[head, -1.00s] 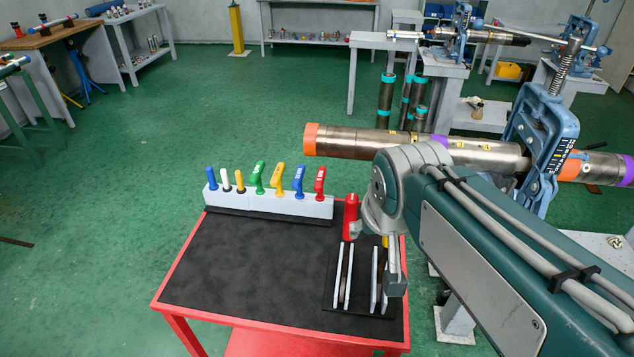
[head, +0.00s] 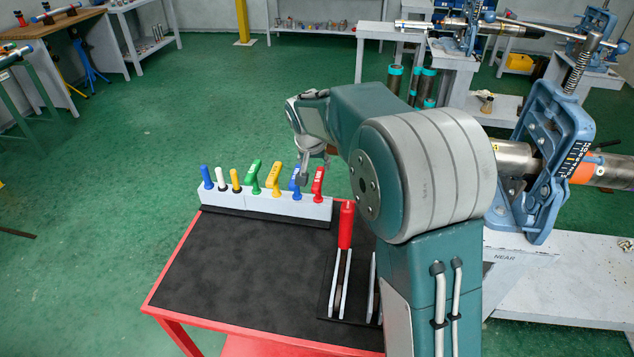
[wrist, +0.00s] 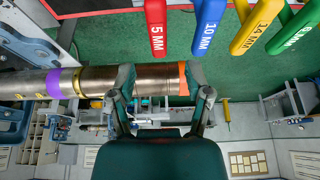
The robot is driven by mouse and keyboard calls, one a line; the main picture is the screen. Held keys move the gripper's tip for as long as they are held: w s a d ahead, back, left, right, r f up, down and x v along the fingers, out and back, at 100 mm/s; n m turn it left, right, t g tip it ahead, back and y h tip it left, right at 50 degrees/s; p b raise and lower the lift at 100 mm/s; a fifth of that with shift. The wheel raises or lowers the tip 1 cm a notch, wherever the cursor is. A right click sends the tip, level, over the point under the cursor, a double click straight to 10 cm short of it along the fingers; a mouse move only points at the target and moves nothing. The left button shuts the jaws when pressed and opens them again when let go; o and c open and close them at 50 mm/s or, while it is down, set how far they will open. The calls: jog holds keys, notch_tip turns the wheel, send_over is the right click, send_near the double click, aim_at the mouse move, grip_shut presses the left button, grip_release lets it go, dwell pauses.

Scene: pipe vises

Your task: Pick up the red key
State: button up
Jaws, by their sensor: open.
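The red key (head: 318,184) stands upright at the right end of the pale rack (head: 262,202), beside a blue key (head: 296,184). In the wrist view the red key (wrist: 156,28) hangs in from the top edge, marked 5 MM, left of the blue key (wrist: 207,28) marked 10 MM. My gripper (head: 306,172) is above the right end of the rack, close to the blue and red keys. In the wrist view my gripper (wrist: 161,78) has its fingers spread with nothing held; the red key is beyond the fingertips, apart from them. The key shafts are hidden in the rack.
Yellow (head: 277,180) and green (head: 254,178) keys and smaller handles fill the rack's left side. A larger red handle (head: 346,225) stands in the holder at right, close to my arm. The black table mat (head: 235,275) is clear. A blue vise (head: 550,150) stands right.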

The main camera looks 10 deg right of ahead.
aim_at(317, 178)
jog(key=x, duration=0.5)
jog(key=shift+w+a+f, duration=0.1)
jog(key=shift+a+f, duration=0.1)
jog(key=shift+w+d+f, duration=0.1)
jog(key=shift+d+f, duration=0.15)
jog(key=shift+f, duration=0.25)
jog(key=x, duration=0.4)
jog(key=shift+d+f, duration=0.2)
grip_shut()
